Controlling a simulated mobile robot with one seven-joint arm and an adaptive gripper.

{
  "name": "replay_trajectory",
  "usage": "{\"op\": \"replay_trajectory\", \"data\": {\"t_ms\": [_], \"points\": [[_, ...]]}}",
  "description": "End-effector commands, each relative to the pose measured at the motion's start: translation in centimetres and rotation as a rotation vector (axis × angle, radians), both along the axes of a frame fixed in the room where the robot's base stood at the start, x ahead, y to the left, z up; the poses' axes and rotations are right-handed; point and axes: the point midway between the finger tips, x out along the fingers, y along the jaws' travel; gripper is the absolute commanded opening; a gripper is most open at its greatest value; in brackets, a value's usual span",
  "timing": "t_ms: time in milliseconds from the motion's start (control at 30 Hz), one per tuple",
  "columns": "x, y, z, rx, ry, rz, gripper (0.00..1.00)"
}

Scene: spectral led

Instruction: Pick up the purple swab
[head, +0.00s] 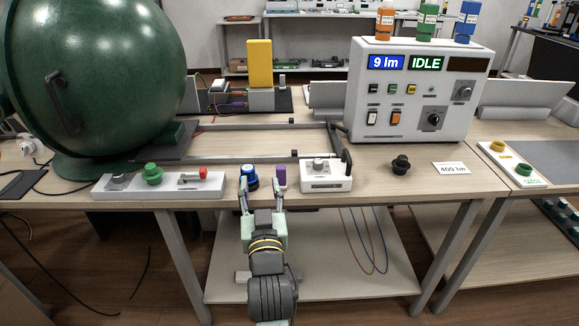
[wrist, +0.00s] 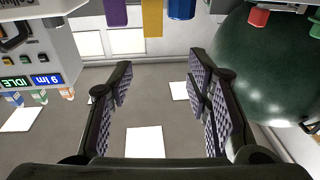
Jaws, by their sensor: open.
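The purple swab (head: 280,176) stands upright near the front edge of the table, just beyond the right finger of my gripper (head: 260,194) in the head view. Its lower end is partly hidden behind that finger. In the wrist view, which looks upside down, the purple swab (wrist: 115,12) shows at the top edge, left of centre and cut off by the frame. My gripper (wrist: 163,82) is open, with nothing between its padded fingers. It sits at the table's front edge, short of the swab.
A blue knob (head: 249,179) stands left of the swab, beyond my left finger. A white switch box (head: 326,178) is close on its right. A control strip (head: 160,187) lies farther left, below the large green sphere (head: 95,75). A black knob (head: 400,165) stands farther right.

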Motion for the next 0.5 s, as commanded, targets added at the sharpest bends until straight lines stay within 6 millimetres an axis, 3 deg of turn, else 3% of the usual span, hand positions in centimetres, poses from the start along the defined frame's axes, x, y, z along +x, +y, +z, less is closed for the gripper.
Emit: {"op": "replay_trajectory", "data": {"t_ms": [33, 167, 500], "points": [[-0.1, -2.0, -1.4, -0.004, 0.048, -0.042, 0.45], [-0.2, -4.4, -3.6, -0.01, 0.111, -0.094, 0.45], [2.0, -4.6, -4.5, -0.011, 0.112, -0.097, 0.45]]}}
